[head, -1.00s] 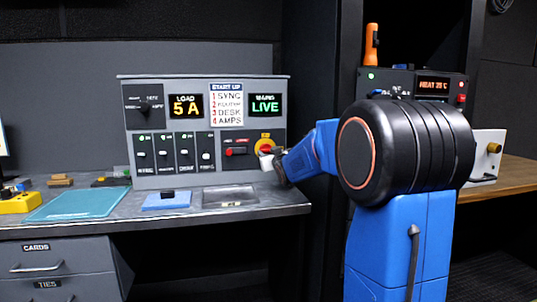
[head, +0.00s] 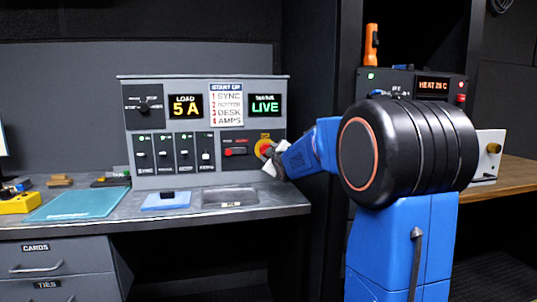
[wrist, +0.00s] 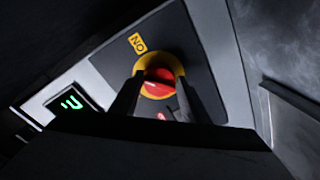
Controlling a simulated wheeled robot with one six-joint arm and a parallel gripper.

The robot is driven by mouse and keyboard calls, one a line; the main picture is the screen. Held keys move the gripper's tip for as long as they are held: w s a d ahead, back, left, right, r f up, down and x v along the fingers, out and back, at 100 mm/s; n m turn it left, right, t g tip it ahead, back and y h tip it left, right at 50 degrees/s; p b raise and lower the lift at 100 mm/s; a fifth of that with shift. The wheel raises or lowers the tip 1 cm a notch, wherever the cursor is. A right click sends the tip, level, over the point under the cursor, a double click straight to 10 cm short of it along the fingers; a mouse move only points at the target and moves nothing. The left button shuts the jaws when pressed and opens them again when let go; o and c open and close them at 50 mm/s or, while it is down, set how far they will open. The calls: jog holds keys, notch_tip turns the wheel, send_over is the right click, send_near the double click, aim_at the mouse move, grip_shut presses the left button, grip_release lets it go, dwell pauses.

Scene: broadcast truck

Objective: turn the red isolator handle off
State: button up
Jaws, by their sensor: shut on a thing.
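The red isolator handle (wrist: 158,84) sits on a round yellow plate (wrist: 176,66) on the dark panel face, with a yellow ON label (wrist: 138,43) beside it in the wrist view. In the head view the handle (head: 263,147) is at the right end of the grey console, partly covered by my gripper. My gripper (wrist: 156,97) is at the handle, one finger on each side of it, and shut on it. The handle's exact angle is hard to tell, as my gripper hides part of it.
The grey console (head: 205,80) stands on the desk, with several switches and lit displays reading LOAD 5 A and LIVE. A red switch (head: 230,152) is just left of the isolator. A blue pad (head: 165,201) and a teal mat (head: 80,203) lie in front.

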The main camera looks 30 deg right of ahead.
jog(key=shift+r+n+h, duration=0.15)
jog(key=shift+n+h, duration=0.05)
jog(key=shift+n, duration=2.1)
jog(key=shift+r+n+h, duration=0.15)
jog(key=shift+n+h, duration=0.05)
jog(key=shift+n, duration=2.1)
jog(key=o, duration=1)
jog(key=shift+o, duration=0.2)
jog(key=v, duration=1.7)
jog(key=shift+s+r, duration=0.15)
jog(key=shift+r, duration=0.15)
